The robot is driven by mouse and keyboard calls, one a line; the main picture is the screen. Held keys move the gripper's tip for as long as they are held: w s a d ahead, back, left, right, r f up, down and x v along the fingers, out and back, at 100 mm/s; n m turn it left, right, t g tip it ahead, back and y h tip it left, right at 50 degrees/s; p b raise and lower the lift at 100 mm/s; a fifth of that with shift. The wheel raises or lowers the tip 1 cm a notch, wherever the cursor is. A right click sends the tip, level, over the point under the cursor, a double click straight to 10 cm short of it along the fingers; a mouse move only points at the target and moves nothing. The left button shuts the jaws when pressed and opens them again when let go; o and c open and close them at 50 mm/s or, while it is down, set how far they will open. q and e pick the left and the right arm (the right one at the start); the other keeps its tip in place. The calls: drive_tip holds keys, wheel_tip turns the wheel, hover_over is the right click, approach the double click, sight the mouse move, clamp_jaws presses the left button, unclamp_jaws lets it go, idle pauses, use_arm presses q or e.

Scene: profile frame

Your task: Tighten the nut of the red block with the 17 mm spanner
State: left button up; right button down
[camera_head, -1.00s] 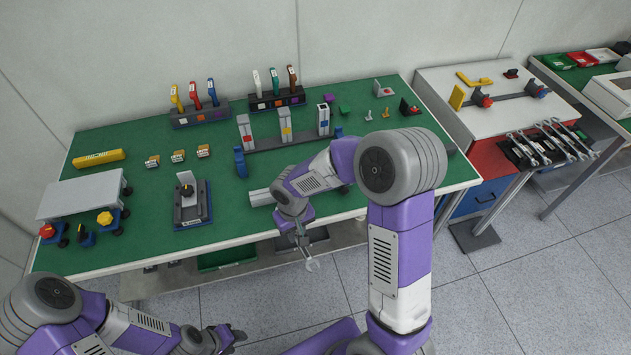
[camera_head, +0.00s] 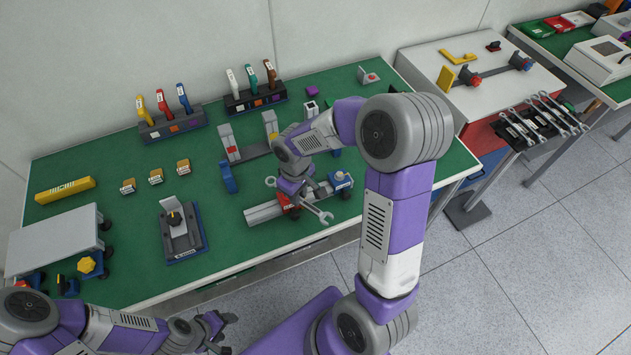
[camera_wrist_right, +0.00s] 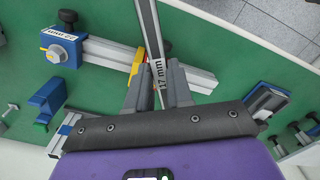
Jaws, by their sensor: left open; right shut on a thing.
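My right gripper (camera_head: 298,197) is shut on the spanner (camera_head: 321,214), above the profile frame on the green table. In the right wrist view, the spanner's handle reads "17 mm" (camera_wrist_right: 158,75) between the fingers (camera_wrist_right: 156,88). The red block (camera_head: 287,203) sits on the grey profile (camera_head: 262,213), partly hidden under my gripper and the spanner. I cannot make out its nut, or whether the spanner touches it. A blue block (camera_head: 340,182) with a labelled top is at the frame's right; it also shows in the wrist view (camera_wrist_right: 62,48). My left gripper (camera_head: 218,328) is open and empty off the table's front edge.
A grey fixture (camera_head: 185,232) stands left of the frame, and a blue holder (camera_head: 227,177) behind it. Tool racks (camera_head: 172,124) line the back. More spanners (camera_head: 540,118) lie on a rack on the right-hand bench. The green table front between fixture and frame is clear.

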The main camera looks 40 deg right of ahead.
drive_tip(key=s+d+r+n, duration=0.2)
drive_tip(key=d, duration=0.3)
wheel_tip(320, 180, down, 5)
drive_tip(key=b, duration=0.4)
drive_tip(key=shift+s+f, duration=0.1)
drive_tip(key=shift+f, duration=0.05)
idle(0.9)
drive_tip(key=shift+f+b, duration=0.95)
drive_tip(key=shift+f, duration=0.2)
idle(0.5)
drive_tip(key=shift+d+n, duration=0.4)
drive_tip(key=shift+n, duration=0.4)
drive_tip(key=shift+a+f, duration=0.1)
